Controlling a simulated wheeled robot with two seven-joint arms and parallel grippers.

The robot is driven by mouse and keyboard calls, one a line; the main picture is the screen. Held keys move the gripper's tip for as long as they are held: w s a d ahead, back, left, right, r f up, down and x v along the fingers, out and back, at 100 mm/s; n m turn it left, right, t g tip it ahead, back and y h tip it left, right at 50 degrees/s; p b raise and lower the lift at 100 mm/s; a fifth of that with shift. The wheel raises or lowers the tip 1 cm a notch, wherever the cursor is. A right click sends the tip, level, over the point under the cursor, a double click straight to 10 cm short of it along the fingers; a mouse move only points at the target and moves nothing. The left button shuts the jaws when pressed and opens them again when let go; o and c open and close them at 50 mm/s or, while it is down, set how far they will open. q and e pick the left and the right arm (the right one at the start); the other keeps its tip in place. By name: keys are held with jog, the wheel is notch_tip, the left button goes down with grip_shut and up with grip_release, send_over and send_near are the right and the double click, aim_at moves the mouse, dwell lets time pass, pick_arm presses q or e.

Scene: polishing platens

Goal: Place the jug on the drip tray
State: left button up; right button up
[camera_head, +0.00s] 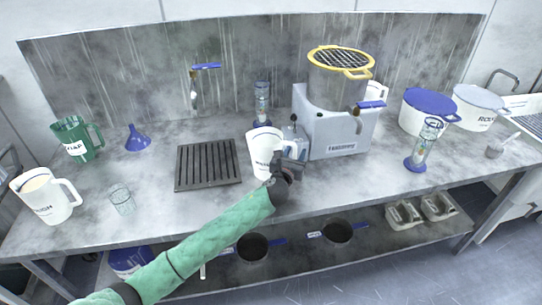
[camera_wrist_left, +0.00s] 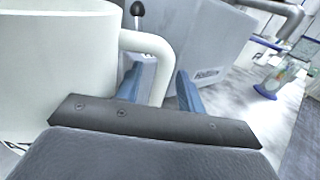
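A white jug (camera_head: 261,152) with a handle stands upright near the middle of the worktop, just right of the drip tray. The drip tray (camera_head: 178,178) is dark, slatted and empty. My left gripper (camera_head: 287,165) is at the jug's handle, on its right side. The jug's base seems to be at the worktop. My right gripper is not in view.
A grey machine (camera_head: 340,135) stands close behind and right of the jug. A tap (camera_head: 195,90) rises behind the tray. A glass (camera_head: 122,200), another white jug (camera_head: 42,200), a green jug (camera_head: 75,142) and a blue funnel (camera_head: 137,139) stand left.

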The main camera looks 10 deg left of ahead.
pick_arm(q)
grip_shut()
jog(key=shift+r, duration=0.15)
dwell(0.4)
